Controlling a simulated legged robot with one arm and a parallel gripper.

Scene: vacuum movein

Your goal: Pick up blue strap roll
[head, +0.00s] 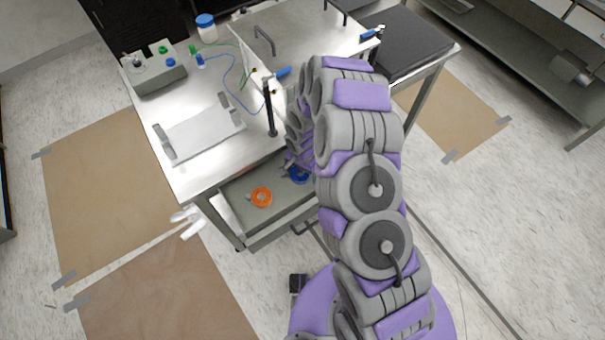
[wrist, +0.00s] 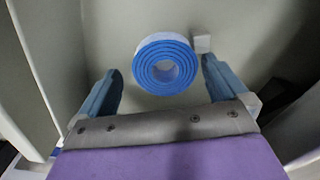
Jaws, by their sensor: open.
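The blue strap roll (wrist: 163,65) lies in a grey drawer, with its round coiled end facing the wrist camera. A small pale block-like end sticks out at its upper right. In the head view the roll (head: 299,175) shows partly, beside my arm in the open drawer. My gripper (wrist: 160,80) is open, with one blue-grey finger on each side of the roll in the picture. No finger visibly touches it, and I cannot tell the height gap.
An orange strap roll (head: 261,197) lies in the same drawer (head: 285,225), left of the blue one. The metal table (head: 200,178) above it bears a clear tray (head: 200,132), a grey box (head: 153,75) and a jar (head: 206,27). Drawer walls stand close to my gripper.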

